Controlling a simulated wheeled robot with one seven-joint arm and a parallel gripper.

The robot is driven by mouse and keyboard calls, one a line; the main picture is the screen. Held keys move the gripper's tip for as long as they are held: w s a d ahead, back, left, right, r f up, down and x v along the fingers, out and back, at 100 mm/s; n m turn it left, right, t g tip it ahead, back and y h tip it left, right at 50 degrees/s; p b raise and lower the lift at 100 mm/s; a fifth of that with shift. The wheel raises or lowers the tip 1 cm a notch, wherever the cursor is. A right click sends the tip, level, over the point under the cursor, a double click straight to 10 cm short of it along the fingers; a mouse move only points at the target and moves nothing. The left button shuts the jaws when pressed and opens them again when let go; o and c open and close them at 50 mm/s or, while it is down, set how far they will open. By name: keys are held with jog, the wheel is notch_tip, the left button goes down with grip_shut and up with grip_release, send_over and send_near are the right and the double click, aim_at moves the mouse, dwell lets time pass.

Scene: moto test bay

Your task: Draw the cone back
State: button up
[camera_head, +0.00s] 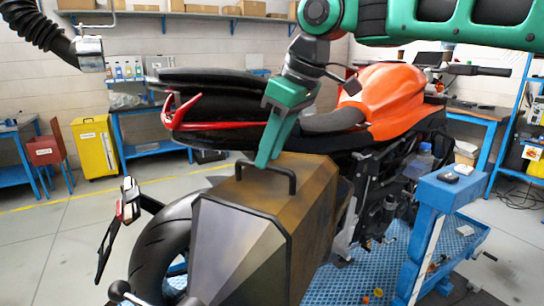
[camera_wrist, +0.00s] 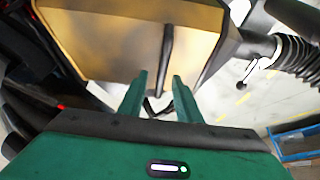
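A black ribbed hose (camera_head: 34,24) hangs in the upper left of the head view and ends in a grey metal nozzle (camera_head: 90,54); this end piece may be the cone, but its shape is not plainly conical. The hose also shows at the upper right of the wrist view (camera_wrist: 297,56). My green gripper (camera_head: 266,160) points down at the black handle (camera_head: 291,178) on a brown-grey faceted box (camera_head: 318,200). In the wrist view its two fingers (camera_wrist: 160,75) stand apart, with the handle (camera_wrist: 167,50) showing between their tips. Contact cannot be told.
The box sits beside the tail of an orange and black motorcycle (camera_head: 385,95). A blue stand (camera_head: 440,195) is at the right. A yellow cabinet (camera_head: 94,147) and blue benches line the back wall.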

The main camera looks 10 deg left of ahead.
jog(key=shift+w+a+f, duration=0.1)
jog(key=shift+a+f, duration=0.15)
jog(key=shift+f, duration=0.4)
grip_shut()
jog(key=shift+d, duration=0.1)
